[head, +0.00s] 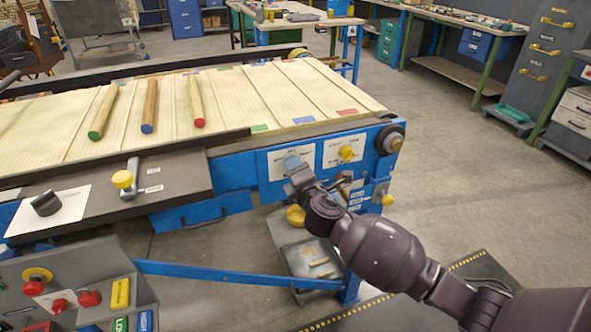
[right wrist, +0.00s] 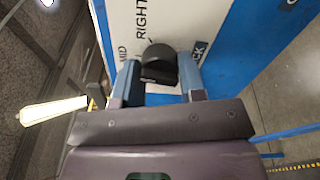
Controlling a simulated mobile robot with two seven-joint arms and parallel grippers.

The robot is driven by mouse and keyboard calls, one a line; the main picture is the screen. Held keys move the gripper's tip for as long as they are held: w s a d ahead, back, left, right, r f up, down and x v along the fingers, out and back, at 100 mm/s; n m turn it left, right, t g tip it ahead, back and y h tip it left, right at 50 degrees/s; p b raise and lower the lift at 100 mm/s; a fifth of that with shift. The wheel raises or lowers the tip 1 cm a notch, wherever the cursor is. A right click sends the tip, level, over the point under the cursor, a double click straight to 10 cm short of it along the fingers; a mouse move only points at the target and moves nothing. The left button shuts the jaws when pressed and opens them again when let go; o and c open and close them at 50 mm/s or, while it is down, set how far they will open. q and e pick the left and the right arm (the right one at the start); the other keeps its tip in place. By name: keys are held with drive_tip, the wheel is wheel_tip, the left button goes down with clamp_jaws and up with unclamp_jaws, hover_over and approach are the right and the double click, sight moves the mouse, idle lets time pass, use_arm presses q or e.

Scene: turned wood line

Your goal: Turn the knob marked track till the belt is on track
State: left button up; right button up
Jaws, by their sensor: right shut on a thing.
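The black knob (right wrist: 160,65) sits on a white plate (right wrist: 134,20) in the right wrist view. The plate reads "RIGHT", "MID" and a partly covered word ending in "CK". My right gripper (right wrist: 157,78) is shut on the knob, one blue finger on each side. In the head view my right gripper (head: 292,164) is at the blue front panel and hides the knob. The pale ribbed belt (head: 240,98) carries three round wooden rods with green, blue and red ends. Whether the belt is on track I cannot tell. My left gripper is not in view.
A yellow knob (head: 347,153) is on the plate to the right of my gripper. Further left are a yellow-topped lever (head: 123,180), another black knob (head: 46,204) and a button box (head: 75,290). A grey tray (head: 308,262) is below.

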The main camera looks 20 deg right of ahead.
drive_tip(key=shift+m, duration=1.8)
drive_tip(key=m, duration=0.2)
drive_tip(key=shift+m, duration=0.3)
drive_tip(key=m, duration=0.2)
drive_tip(key=shift+r+m+p, duration=0.1)
drive_tip(key=shift+m+p, duration=0.25)
drive_tip(key=shift+m, duration=0.55)
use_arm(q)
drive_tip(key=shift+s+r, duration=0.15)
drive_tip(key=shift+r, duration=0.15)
use_arm(e)
drive_tip(key=shift+m, duration=0.3)
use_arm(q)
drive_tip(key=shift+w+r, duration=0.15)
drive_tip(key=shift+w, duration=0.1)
